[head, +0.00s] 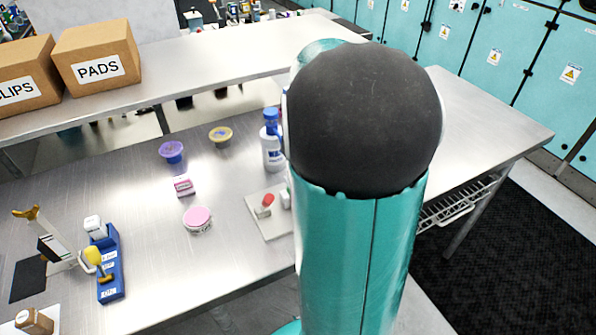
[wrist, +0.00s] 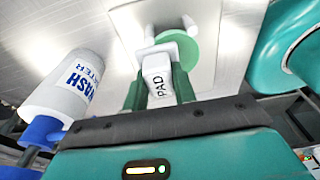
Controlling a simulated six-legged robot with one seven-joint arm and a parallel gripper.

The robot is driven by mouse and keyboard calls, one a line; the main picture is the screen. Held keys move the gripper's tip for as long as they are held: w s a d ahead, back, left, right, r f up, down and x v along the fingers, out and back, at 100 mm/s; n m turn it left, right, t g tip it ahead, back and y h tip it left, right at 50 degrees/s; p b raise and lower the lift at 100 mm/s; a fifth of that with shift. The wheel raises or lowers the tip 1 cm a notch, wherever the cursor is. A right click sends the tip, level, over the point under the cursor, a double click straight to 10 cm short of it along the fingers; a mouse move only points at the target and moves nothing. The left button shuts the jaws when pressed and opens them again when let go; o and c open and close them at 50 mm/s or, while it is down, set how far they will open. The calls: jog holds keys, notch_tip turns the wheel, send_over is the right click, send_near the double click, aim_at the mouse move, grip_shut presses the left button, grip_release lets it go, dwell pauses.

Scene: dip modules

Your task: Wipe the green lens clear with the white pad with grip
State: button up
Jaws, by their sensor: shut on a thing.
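My gripper (wrist: 160,88) is shut on the white pad with grip (wrist: 158,78), whose handle reads "PAD" between the two green fingers in the wrist view. The green lens (wrist: 190,46) is a round disc just beyond the fingertips. The pad's far end overlaps the lens's left part in the picture; I cannot tell whether they touch. The pad hides part of the lens, so how clear its face is cannot be seen. In the head view my arm hides the gripper, pad and lens.
A pale plate (head: 262,228) and several small tubs, including a pink one (head: 198,219), sit on the steel bench.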

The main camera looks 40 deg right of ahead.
jog(key=shift+r, duration=3.55)
